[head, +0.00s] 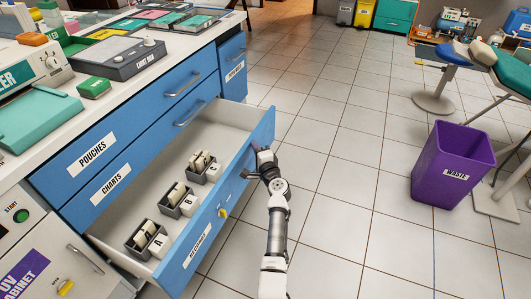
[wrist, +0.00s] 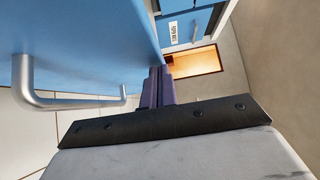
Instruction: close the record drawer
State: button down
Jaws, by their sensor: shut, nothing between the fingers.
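The record drawer is the bottom blue drawer, pulled far out from the cabinet; its labelled front (head: 182,262) faces the floor on the right. Its white inside (head: 205,139) holds small grey boxes with pale cards. Its metal handle shows large in the wrist view (wrist: 75,101), on the blue front (wrist: 85,45). My gripper (head: 262,153) is at the far end of the drawer front, on its outer side. The dark purple fingers (wrist: 158,85) are together and empty, beside the blue front. I cannot tell whether they touch it.
Shut drawers marked CHARTS (head: 113,184) and POUCHES (head: 92,150) are above, under a worktop with a light box (head: 118,60). A purple waste bin (head: 448,165) stands on the right, near a dental chair (head: 478,58). The tiled floor between is clear.

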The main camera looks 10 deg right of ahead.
jog(key=w+a+b, duration=0.2)
jog(key=w+a, duration=0.3)
jog(key=a, duration=0.4)
jog(key=w+a+b, duration=0.2)
jog(key=w+a, duration=0.4)
jog(key=a, duration=0.4)
jog(key=shift+w+a, duration=0.2)
jog(key=shift+a, duration=0.1)
